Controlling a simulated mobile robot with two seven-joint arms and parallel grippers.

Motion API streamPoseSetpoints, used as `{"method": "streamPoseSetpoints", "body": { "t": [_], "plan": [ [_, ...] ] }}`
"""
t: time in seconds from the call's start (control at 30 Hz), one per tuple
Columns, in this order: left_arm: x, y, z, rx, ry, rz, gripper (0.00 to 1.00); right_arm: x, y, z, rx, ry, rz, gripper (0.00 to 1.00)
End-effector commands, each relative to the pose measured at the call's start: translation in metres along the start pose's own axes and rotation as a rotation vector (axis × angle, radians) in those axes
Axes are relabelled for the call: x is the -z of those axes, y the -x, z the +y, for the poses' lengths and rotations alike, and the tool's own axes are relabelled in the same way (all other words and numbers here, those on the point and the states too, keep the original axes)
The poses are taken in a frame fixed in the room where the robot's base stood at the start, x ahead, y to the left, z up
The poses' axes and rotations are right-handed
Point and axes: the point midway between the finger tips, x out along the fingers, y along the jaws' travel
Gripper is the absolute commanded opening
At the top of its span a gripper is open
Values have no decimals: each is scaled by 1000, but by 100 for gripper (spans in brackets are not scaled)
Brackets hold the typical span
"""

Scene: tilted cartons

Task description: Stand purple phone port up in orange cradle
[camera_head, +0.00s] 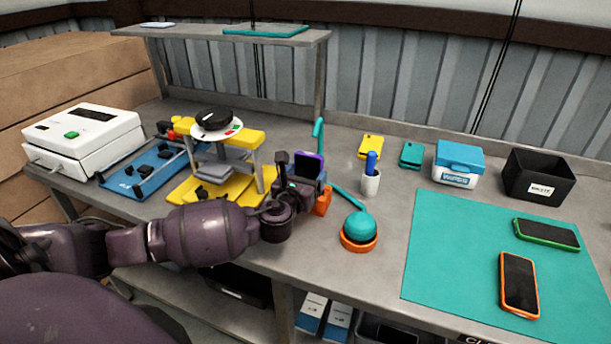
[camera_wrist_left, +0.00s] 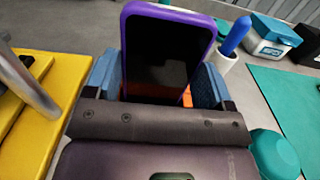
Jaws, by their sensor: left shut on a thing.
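The purple phone (camera_head: 308,166) stands roughly upright in my left gripper (camera_head: 300,178), its dark screen facing the camera in the left wrist view (camera_wrist_left: 165,55). The blue-grey fingers are shut on its two sides. The orange cradle (camera_head: 323,203) is on the bench just right of and below the gripper, partly hidden by it. A bit of orange also shows behind the phone's lower right edge in the left wrist view (camera_wrist_left: 187,98). I cannot tell whether the phone's lower end touches the cradle, because the gripper hides it. My right gripper is not in view.
A yellow press stand (camera_head: 250,183) is close on the left. A teal lamp (camera_head: 360,226) with an orange base and a white pen cup (camera_head: 370,182) are on the right. A teal mat (camera_head: 450,256) holds orange and green phones. A black bin (camera_head: 538,177) stands behind it.

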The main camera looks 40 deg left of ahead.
Motion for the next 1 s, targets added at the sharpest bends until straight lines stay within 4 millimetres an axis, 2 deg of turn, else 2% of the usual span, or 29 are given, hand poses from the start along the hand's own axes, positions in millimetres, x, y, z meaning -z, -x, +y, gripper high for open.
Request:
{"method": "streamPoseSetpoints", "body": {
  "t": [0.03,0.17,0.2,0.53,0.67,1.0],
  "plan": [
    [0,0,0,0,0,0,78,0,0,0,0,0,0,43],
    [0,0,0,0,0,1,98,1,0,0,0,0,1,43],
    [0,0,0,0,0,1,100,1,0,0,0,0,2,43],
    [1,7,0,0,-1,3,100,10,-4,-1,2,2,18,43],
    [1,25,0,1,0,4,100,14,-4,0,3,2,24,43],
    [0,85,0,1,1,3,100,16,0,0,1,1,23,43]
  ]
}}
